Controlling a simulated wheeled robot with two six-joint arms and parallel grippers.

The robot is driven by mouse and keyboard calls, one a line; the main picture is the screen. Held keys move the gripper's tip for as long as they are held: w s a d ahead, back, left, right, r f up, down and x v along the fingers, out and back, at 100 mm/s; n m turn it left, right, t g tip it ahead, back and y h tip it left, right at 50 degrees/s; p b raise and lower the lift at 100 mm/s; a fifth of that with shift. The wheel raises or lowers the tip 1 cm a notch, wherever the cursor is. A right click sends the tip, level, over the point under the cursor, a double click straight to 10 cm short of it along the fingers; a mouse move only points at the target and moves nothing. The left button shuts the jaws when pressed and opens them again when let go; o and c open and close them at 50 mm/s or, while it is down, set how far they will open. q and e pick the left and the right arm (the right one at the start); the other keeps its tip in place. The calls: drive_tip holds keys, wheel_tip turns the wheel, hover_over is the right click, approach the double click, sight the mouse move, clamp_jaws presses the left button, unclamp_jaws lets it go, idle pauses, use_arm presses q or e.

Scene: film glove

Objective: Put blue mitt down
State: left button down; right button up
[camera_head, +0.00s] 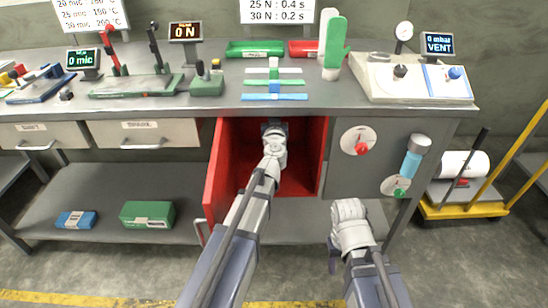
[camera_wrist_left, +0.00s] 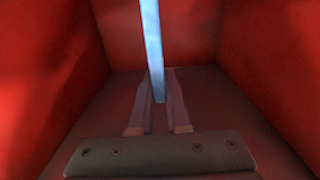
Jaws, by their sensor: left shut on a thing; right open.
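The blue mitt (camera_wrist_left: 151,45) shows in the left wrist view as a thin, pale blue slab seen edge-on. It stands between the two fingers of my left gripper (camera_wrist_left: 158,112), which is shut on it. In the head view my left gripper (camera_head: 272,128) reaches into the open red-lined compartment (camera_head: 238,150) under the bench; the mitt is hidden there. The red walls surround the gripper in the wrist view. Whether the mitt touches the compartment floor cannot be told. My right gripper (camera_head: 333,258) is open, low in front of the bench, and partly hidden by its wrist.
The compartment's red door (camera_head: 213,175) stands open at left, close to my left arm. A green mitt (camera_head: 335,50) stands upright on the bench (camera_head: 330,93), beside a white one. Dials and a blue cylinder (camera_head: 411,163) are on the panel at right.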

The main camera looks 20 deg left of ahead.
use_arm(q)
drive_tip(key=shift+f+b, duration=4.7)
drive_tip(key=shift+f, duration=0.25)
drive_tip(key=shift+f, duration=0.1)
drive_tip(key=c, duration=0.9)
unclamp_jaws()
drive_tip(key=v, duration=1.2)
drive_tip(key=shift+r, duration=0.2)
